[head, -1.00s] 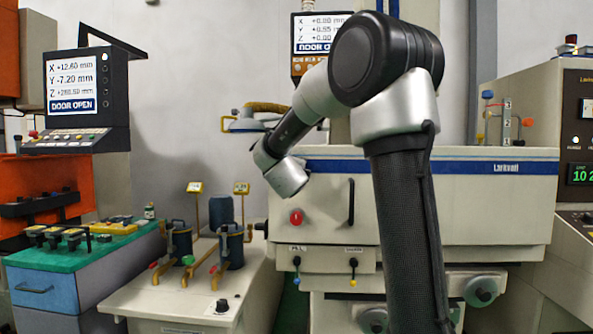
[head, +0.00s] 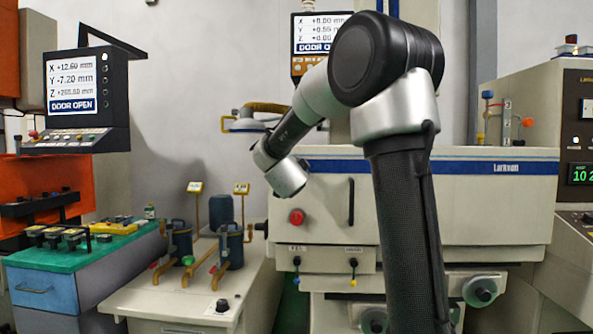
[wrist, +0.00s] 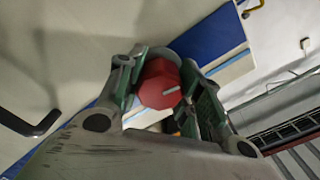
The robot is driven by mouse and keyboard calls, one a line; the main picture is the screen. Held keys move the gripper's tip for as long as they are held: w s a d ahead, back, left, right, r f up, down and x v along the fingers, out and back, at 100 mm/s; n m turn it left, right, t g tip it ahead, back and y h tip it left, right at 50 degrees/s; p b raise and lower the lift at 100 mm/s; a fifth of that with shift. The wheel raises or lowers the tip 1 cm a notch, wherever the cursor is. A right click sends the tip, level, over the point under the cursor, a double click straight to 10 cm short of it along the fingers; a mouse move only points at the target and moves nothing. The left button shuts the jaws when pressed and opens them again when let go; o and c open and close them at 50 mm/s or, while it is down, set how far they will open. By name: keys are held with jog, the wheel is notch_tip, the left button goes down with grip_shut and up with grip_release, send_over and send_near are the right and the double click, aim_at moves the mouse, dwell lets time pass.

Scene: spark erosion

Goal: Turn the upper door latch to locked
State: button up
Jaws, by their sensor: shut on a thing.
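In the wrist view a red, many-sided knob (wrist: 160,84) with a pale line on its face sits between the two green-and-grey fingers of my gripper (wrist: 163,92). The fingers are closed against its sides. A blue stripe (wrist: 210,35) on the cream panel lies behind it. In the head view my fingers and the gripped knob are hidden behind my wrist. A red round knob (head: 296,216) shows on the cream front below my wrist; I cannot tell whether it is the gripped one.
A black bar handle (head: 351,201) stands out from the cream front (head: 460,205); a dark handle (wrist: 30,124) also shows at the wrist view's left. Two small levers (head: 353,264) sit below. A screen (head: 73,84) reading DOOR OPEN hangs at the left.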

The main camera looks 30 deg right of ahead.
jog(key=shift+n, duration=0.7)
jog(key=shift+f, duration=0.1)
jog(key=o, duration=1)
jog(key=shift+o, duration=0.2)
jog(key=v, duration=1.2)
